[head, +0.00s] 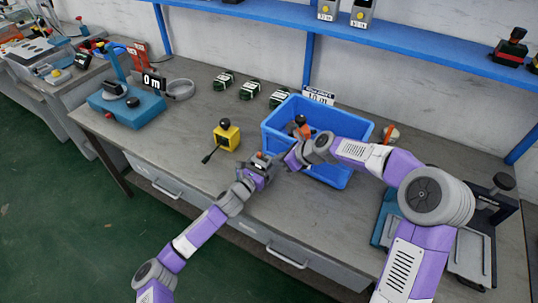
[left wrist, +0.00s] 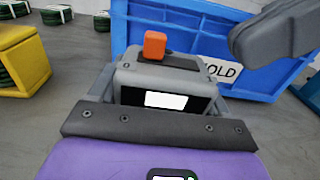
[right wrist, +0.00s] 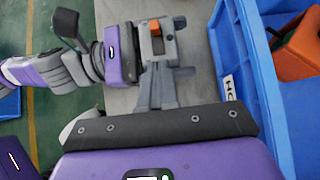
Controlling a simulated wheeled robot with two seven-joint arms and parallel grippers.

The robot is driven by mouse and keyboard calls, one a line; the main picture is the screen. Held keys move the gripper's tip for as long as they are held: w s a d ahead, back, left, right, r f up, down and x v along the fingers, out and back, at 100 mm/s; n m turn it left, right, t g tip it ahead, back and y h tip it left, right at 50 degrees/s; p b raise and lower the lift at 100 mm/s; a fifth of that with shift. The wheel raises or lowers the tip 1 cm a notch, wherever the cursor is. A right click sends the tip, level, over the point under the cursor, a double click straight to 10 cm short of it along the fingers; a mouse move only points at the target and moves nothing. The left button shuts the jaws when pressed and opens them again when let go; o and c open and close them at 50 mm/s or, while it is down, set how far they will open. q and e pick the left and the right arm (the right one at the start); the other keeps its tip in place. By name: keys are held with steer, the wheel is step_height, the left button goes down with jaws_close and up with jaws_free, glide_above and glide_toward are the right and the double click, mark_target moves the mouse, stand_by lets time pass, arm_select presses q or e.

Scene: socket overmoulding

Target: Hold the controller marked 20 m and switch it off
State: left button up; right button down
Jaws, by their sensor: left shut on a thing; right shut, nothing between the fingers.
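A small grey controller (left wrist: 165,68) with an orange switch (left wrist: 154,45) on top is clamped in my left gripper (head: 259,164) above the bench front. Its white label (left wrist: 166,100) faces the left wrist camera; no marking is readable. The controller also shows in the right wrist view (right wrist: 153,48), with the orange switch at its top. My right gripper (head: 290,162) is shut and empty, just right of the controller, between it and the blue bin. Its grey fingers (right wrist: 160,85) point toward the controller; I cannot tell whether they touch it.
The blue bin (head: 348,178), marked HOLD in part, stands close behind both grippers with an orange-and-black item inside. A yellow box (head: 227,137) with a black knob sits to the left. Several green coils (head: 249,90) lie behind. A blue stand (head: 127,108) with a 0 m sign is further left.

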steer(key=v, duration=0.9)
steer(key=shift+r, duration=0.25)
arm_select(q)
steer(key=o, duration=1.1)
steer(key=shift+s+a, duration=0.1)
